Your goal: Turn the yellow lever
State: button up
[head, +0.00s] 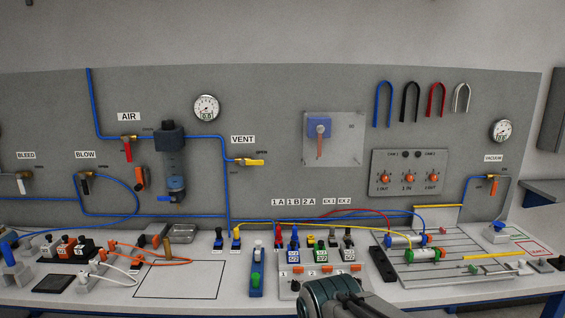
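The yellow lever (254,162) sits on a brass valve under the VENT label (243,139), on the upright grey panel left of the middle. It lies about level, pointing right, and the blue pipe meets its valve from the left. The end of my arm (335,297) rises into the bottom edge of the head view, right of the middle. It is well below and to the right of the lever and apart from it. I cannot make out the fingertips or whether they hold anything.
The bench in front of the panel carries blocks, hoses and several coloured switches (320,249). A rail board with cylinders (425,254) lies at the right. A blue-bowled filter (174,165) and AIR valve (128,143) are left of the lever. The panel just right of it is bare.

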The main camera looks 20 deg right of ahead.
aim_at(242, 161)
jog(key=z, duration=0.05)
jog(key=i, duration=1)
